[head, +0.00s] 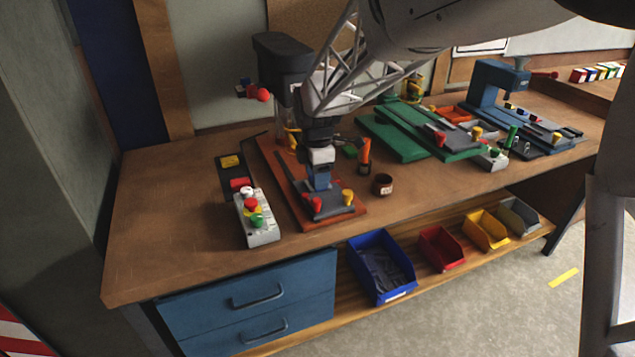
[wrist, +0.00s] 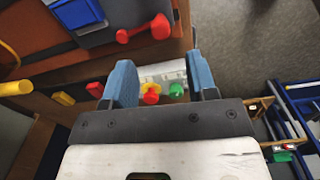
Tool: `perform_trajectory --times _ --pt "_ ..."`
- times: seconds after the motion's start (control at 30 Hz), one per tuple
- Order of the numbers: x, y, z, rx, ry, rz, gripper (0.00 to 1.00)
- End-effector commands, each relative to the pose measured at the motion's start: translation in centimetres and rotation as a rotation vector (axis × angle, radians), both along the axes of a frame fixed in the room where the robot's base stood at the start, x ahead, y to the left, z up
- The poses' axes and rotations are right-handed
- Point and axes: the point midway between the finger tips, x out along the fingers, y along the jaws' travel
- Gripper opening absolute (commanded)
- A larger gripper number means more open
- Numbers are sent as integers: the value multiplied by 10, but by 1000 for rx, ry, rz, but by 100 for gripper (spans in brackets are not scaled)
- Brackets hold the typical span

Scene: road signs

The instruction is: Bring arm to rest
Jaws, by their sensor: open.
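My gripper (head: 319,184) hangs from my arm in front of the grey press in the head view, with its white body and blue fingers pointing down. In the wrist view my gripper (wrist: 160,72) has its two blue fingers spread apart with nothing between them. A control box (head: 258,222) with red, yellow and green buttons stands at the front left of the bench. It also shows beyond the fingers in the wrist view (wrist: 176,74). How high the gripper is above the press base (head: 335,212) is hard to tell.
The grey press (head: 284,48) has a red ball handle. Green plates (head: 398,145), an orange upright piece (head: 364,152), a brown cup (head: 382,185) and a blue press (head: 493,82) stand to the right. Bins, including a blue one (head: 382,262), sit on the lower shelf.

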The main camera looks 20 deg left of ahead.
Motion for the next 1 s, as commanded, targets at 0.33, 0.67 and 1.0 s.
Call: perform_trajectory --times 0.33,0.67,1.0 --pt "0 0 2 0 0 0 53" --pt "0 -5 5 1 -2 -16 53" --pt "-7 -71 33 17 -21 -245 53"
